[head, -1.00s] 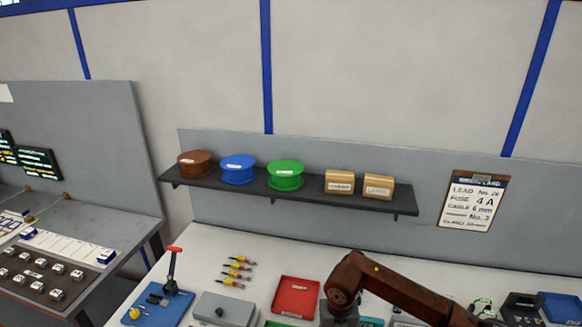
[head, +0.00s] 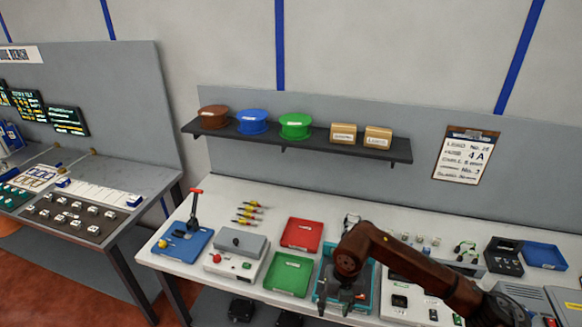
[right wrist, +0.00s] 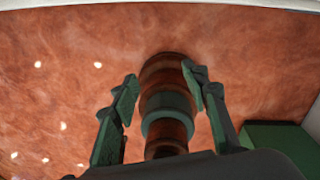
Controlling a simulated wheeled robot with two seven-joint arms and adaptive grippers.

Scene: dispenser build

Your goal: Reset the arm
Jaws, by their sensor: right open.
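My right arm comes in from the right in the head view, with its brown forearm bent over the bench. My right gripper (head: 340,302) points down above the teal-edged tray (head: 374,283) at the front of the bench. In the right wrist view the two fingers of my right gripper (right wrist: 162,88) stand apart, with nothing held between them; reddish floor shows beyond. The forearm and gripper hide part of the tray. My left gripper is not in either view.
The white bench holds a red tray (head: 302,233), a green tray (head: 288,274), a grey box (head: 241,241) and a blue base with a red-handled lever (head: 195,206). A shelf (head: 300,142) with spools and boxes runs behind. A clipboard (head: 465,157) hangs at right.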

